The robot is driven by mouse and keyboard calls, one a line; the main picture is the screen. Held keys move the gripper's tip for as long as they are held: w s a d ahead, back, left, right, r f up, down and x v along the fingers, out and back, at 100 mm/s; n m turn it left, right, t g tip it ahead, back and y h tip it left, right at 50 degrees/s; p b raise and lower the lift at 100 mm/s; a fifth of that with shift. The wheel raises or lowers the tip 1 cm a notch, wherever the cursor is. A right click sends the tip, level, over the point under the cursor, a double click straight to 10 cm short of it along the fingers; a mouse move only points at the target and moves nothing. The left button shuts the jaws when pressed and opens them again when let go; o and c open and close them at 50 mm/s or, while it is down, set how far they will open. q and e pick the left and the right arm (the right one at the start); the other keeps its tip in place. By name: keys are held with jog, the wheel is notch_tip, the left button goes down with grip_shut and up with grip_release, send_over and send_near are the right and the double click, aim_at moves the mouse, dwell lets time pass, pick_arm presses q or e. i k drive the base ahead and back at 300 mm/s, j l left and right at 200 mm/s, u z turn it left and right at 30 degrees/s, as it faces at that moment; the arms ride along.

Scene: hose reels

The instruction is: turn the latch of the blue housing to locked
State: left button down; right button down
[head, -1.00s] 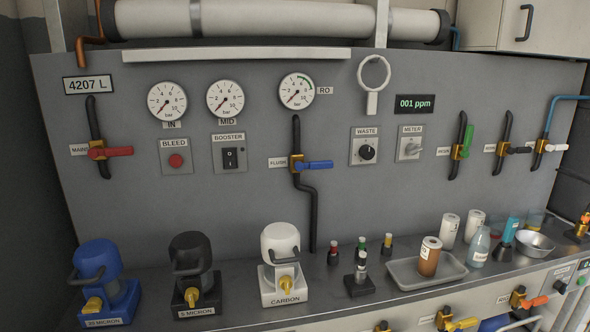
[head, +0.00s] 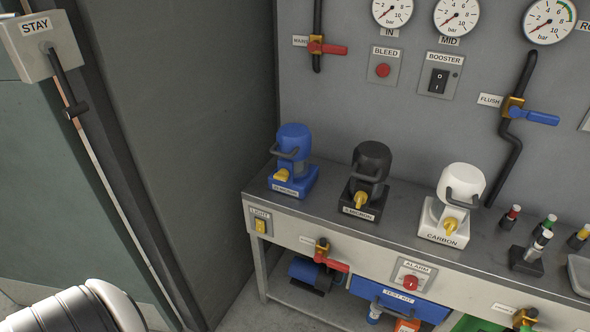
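The blue housing (head: 293,142) stands upright on a blue base at the left end of the steel counter, its label only partly legible. Its yellow latch (head: 281,175) is on the front of the base and looks turned sideways to the left. A dark curved handle sits across the front of the housing. Neither of my grippers is in view, so nothing is seen touching the latch.
The black housing (head: 372,160) and the white carbon housing (head: 462,183) stand to the right on the steel counter (head: 330,207), each with a yellow latch. Small bottles (head: 540,240) are further right. A dark wall (head: 190,130) closes in on the left.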

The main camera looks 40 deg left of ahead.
aim_at(282, 175)
jog(key=u, duration=1.25)
